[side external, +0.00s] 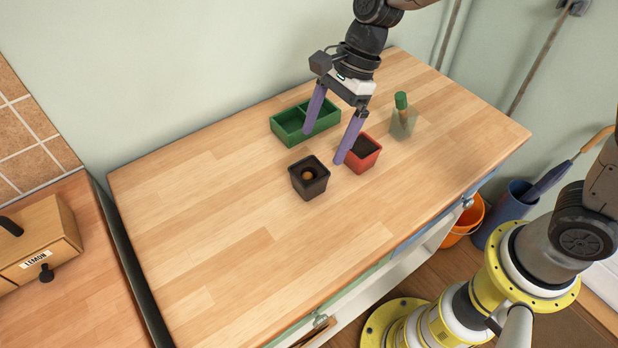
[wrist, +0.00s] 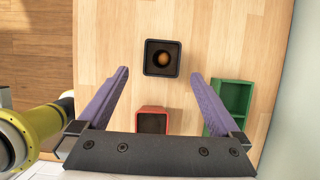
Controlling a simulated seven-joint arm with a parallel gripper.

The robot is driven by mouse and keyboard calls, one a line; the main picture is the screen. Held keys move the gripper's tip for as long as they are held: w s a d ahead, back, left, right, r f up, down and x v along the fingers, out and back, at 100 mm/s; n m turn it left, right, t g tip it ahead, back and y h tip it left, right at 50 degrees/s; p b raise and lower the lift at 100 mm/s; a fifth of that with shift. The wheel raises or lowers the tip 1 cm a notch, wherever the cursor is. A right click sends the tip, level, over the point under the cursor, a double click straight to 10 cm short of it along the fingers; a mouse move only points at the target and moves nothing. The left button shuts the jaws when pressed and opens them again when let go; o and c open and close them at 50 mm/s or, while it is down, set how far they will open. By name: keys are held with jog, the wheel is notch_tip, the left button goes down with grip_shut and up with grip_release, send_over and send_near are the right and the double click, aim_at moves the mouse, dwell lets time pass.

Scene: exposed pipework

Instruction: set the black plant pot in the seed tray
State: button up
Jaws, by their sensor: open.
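The black plant pot (side external: 309,180) stands upright on the wooden table, with a small brown round thing inside it. In the wrist view the pot (wrist: 149,69) is ahead of the fingertips, between their lines. The green seed tray (side external: 288,127) lies behind it, toward the wall, with a divider and no pot visible in it; it also shows at the right in the wrist view (wrist: 238,97). My gripper (side external: 327,146) is open and empty above the table, its purple fingers wide apart. It is up and to the right of the black pot in the side view.
A red pot (side external: 363,158) stands close to one finger, right of the black pot. A green-capped bottle (side external: 402,117) stands farther right. A wooden box labelled LEMON (side external: 40,245) is on the left counter. The table's front left is clear.

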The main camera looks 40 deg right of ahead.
aim_at(307, 176)
jog(key=shift+x, duration=3.7)
jog(key=shift+w, duration=0.2)
jog(key=c, duration=1.4)
jog(key=shift+r, duration=0.1)
